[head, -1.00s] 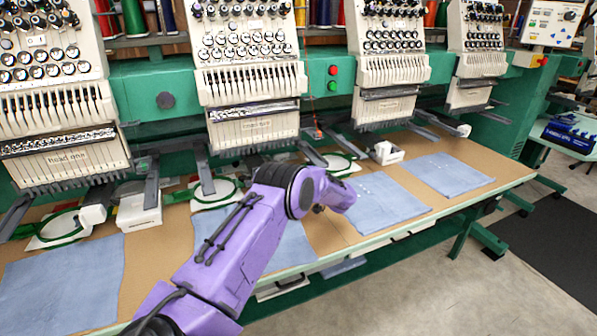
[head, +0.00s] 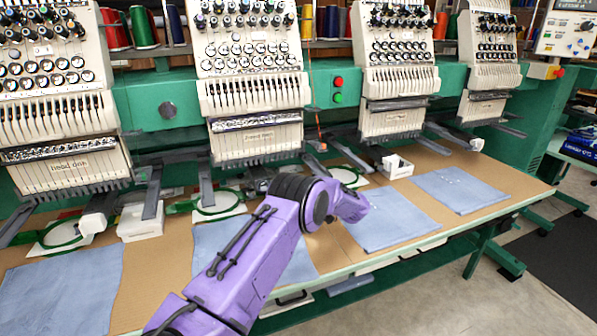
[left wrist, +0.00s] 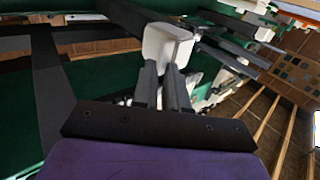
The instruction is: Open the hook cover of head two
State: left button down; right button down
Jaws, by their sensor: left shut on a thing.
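Head two (head: 257,138) is the second cream embroidery head from the left, above a green hoop (head: 218,201). My purple left arm reaches across the table in front of this head. It hides my left gripper and the area of head two's hook cover in the head view. In the left wrist view my left gripper (left wrist: 165,78) is shut on a small white block-like part (left wrist: 166,45), apparently the hook cover. Its fingers grip the part's lower end. I cannot tell how far the cover is open. My right gripper is not in view.
Head one (head: 68,166) stands left, with a white box (head: 140,220) below it. Blue cloths (head: 400,222) lie along the brown table (head: 345,252). Another white box (head: 397,166) sits below the third head. Dark bars jut out under the heads.

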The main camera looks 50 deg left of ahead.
pick_arm(q)
jog(key=shift+a+r, duration=0.3)
jog(key=shift+a, duration=0.05)
jog(key=c, duration=1.3)
grip_release()
jog(key=shift+s+a, duration=0.1)
jog(key=shift+s, duration=0.2)
jog(key=b+v, duration=0.1)
jog(key=v, duration=0.4)
jog(key=b+v, duration=0.2)
jog(key=v, duration=0.3)
jog(key=shift+d+f, duration=0.25)
jog(key=shift+d, duration=0.1)
